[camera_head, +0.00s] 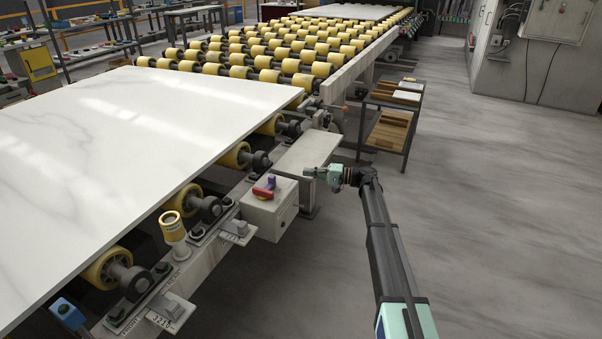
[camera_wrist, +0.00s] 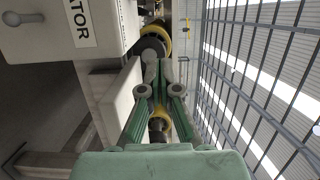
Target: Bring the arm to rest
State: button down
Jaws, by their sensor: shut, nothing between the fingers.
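My arm reaches up from the bottom right of the head view. My gripper (camera_head: 312,172) is at its far end, beside the conveyor's side frame and close to the flat grey ledge (camera_head: 308,152). In the wrist view my gripper (camera_wrist: 157,68) points away from the camera. Its green fingers come together at the tips, with nothing between them. A gap between the fingers farther back shows a yellow roller behind. I cannot tell whether the fingertips touch the frame.
A white stone slab (camera_head: 130,140) lies on the roller conveyor at left. A grey box with a red and purple knob (camera_head: 268,187) is left of my gripper. A shelf cart (camera_head: 391,128) stands behind it. The floor (camera_head: 500,210) at right is clear.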

jog(key=shift+d, duration=0.15)
jog(key=s+d+f+g+h+p, duration=0.2)
jog(key=s+f+h, duration=0.5)
jog(key=s+f, duration=1.1)
jog(key=s+d+f+g+h+p, duration=0.1)
jog(key=s+d+f+h, duration=0.15)
jog(key=s+f, duration=0.45)
jog(key=s+d+f+g+h+p, duration=0.15)
jog(key=s+d+f, duration=0.35)
jog(key=s, duration=0.5)
jog(key=s+d+g+h+p, duration=0.1)
jog(key=s+d+h+p, duration=0.1)
jog(key=s, duration=1.1)
jog(key=s+d+f+n+g+h+p, duration=0.1)
jog(key=s+d, duration=0.3)
jog(key=s, duration=1)
jog(key=s+d+g+h+p, duration=0.3)
jog(key=s, duration=1)
jog(key=shift+s+f+n+h, duration=0.25)
jog(key=shift+f+n+h, duration=0.05)
jog(key=shift+h, duration=0.1)
